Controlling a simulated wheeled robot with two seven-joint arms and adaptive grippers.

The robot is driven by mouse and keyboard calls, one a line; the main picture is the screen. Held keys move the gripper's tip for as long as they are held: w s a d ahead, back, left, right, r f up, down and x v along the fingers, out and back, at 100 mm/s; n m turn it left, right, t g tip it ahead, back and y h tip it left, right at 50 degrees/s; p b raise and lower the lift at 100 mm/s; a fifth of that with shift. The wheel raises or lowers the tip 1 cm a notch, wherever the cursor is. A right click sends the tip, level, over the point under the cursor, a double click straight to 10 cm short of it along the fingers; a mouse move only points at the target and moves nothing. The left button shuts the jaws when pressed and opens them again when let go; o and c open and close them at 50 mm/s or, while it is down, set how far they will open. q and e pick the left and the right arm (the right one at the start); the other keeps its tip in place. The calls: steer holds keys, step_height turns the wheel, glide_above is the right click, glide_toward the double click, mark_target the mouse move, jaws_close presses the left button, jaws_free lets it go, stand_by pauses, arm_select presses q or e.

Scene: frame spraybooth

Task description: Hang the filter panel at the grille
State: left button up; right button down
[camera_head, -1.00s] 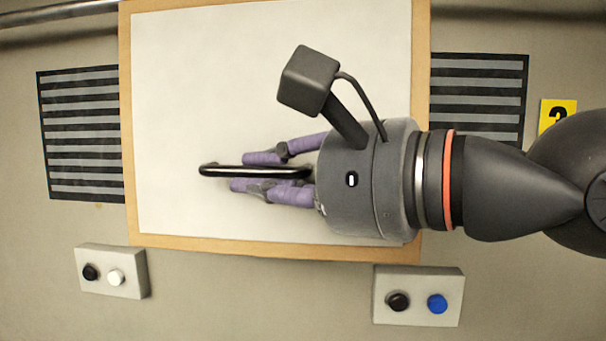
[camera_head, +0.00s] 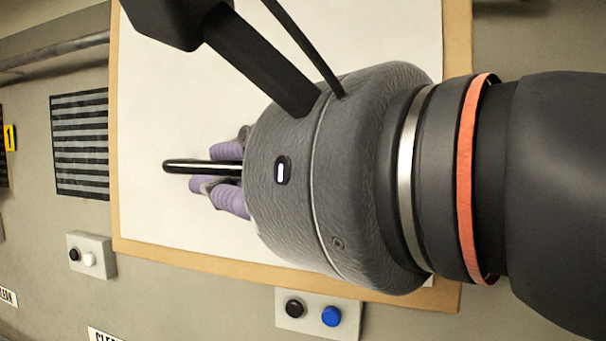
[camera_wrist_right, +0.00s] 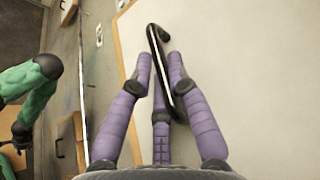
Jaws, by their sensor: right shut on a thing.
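The filter panel (camera_head: 160,70) is a large white sheet in a tan frame, with a black bar handle (camera_head: 180,166) on its face. It stands in front of the grey wall and hides part of it. A grille (camera_head: 80,145) with black and grey stripes shows beyond its left edge. My right gripper (camera_head: 215,168), with purple fingers, is shut on the handle; the wrist view also shows the handle (camera_wrist_right: 152,35) between its fingers. Green fingers of my left gripper (camera_wrist_right: 30,95) show at the left of the wrist view; their opening is unclear.
A box with black and white buttons (camera_head: 92,256) is on the wall below the grille. Another box with black and blue buttons (camera_head: 318,315) is below the panel. A yellow number sign (camera_head: 10,138) is at the far left. A pipe (camera_head: 60,55) runs at upper left.

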steer(key=shift+a, duration=0.2)
steer(key=shift+w+d+r, duration=0.1)
steer(key=shift+w+d, duration=0.1)
steer(key=shift+d, duration=0.05)
steer(key=shift+w+d, duration=0.1)
steer(key=shift+w, duration=0.1)
steer(key=shift+w+d+p, duration=0.4)
steer(key=shift+w+p, duration=0.1)
steer(key=shift+w, duration=0.9)
steer(key=shift+w+d+p, duration=0.45)
steer(key=shift+w+p, duration=0.1)
steer(key=shift+w, duration=0.85)
steer(key=shift+w+d+p, duration=0.4)
steer(key=shift+w+p, duration=0.1)
steer(key=shift+w, duration=0.9)
steer(key=w+d+f+b, duration=0.2)
steer(key=w+f, duration=0.1)
steer(key=w, duration=0.3)
steer(key=shift+f, duration=0.1)
